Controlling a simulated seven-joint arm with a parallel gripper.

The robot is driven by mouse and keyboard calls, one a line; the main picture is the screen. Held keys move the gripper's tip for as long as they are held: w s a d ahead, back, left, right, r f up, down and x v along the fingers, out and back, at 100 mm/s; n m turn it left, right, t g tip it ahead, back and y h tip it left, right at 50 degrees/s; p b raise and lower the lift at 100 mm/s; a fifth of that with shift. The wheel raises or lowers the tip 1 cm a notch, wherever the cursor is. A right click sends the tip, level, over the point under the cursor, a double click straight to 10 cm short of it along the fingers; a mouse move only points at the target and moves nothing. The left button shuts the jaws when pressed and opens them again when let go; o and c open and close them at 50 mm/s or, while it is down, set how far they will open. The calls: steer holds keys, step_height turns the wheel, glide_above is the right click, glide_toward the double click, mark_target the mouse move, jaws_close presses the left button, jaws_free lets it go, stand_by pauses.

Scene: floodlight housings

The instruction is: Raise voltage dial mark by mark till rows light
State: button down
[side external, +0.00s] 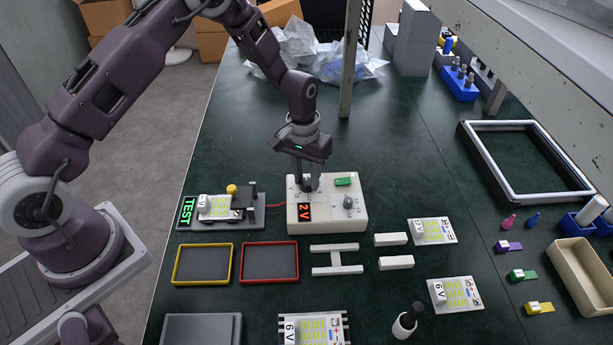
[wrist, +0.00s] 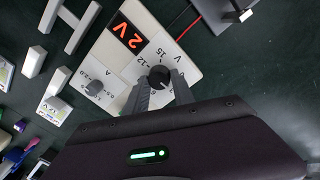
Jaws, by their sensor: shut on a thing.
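The cream power supply box (side external: 350,217) stands mid-table with a red "2V" display (side external: 305,213). The display also reads 2V in the wrist view (wrist: 127,36). My gripper (side external: 306,187) is over the box's left knob and shut on it. In the wrist view the black voltage dial (wrist: 159,77), marked "V" with numbers such as 12 and 15, sits between my fingertips (wrist: 155,88). A second grey knob (wrist: 96,87), marked "A", is free. Left of the box is the test stand (side external: 187,212) with a "TEST" sign, holding an LED board (side external: 218,207). I cannot make out any lit rows.
A red wire (side external: 277,207) links the stand and box. In front lie a yellow-rimmed tray (side external: 233,264), a red-rimmed tray (side external: 298,262) and white bars (side external: 335,258). Loose LED boards (side external: 432,231) lie to the right. A metal post (side external: 351,60) stands behind.

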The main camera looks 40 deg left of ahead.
steer(key=shift+m, duration=1.1)
steer(key=c, duration=1.1)
jaws_free()
steer(key=shift+o, duration=0.2)
